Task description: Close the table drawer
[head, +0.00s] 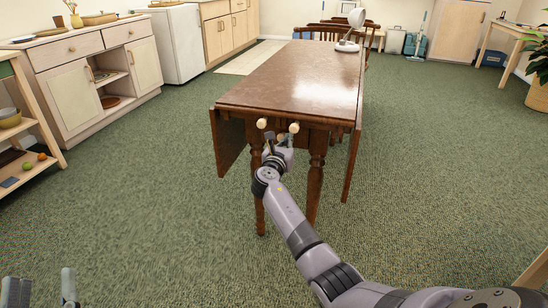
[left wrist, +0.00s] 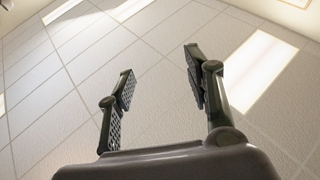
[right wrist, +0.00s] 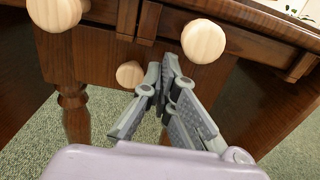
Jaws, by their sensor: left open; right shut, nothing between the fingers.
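The dark wooden table (head: 290,80) stands ahead of me with its near end facing me. Round pale knobs show at this end, one on the left (head: 262,123) and one on the right (head: 294,128). The right wrist view shows a left knob (right wrist: 55,12), a right knob (right wrist: 203,41) and a lower knob (right wrist: 130,74) close up. How far any drawer stands out is unclear. My right gripper (head: 277,143) is shut and empty, its fingertips (right wrist: 164,72) just below and between the knobs; contact is unclear. My left gripper (head: 38,288) is open and empty, far from the table.
Hanging table leaves (head: 228,142) flank the near end, with turned legs (head: 315,180) below. A white lamp (head: 350,38) stands on the far tabletop, with chairs behind. A cabinet (head: 95,70) and shelf stand left. Green carpet around the table is clear.

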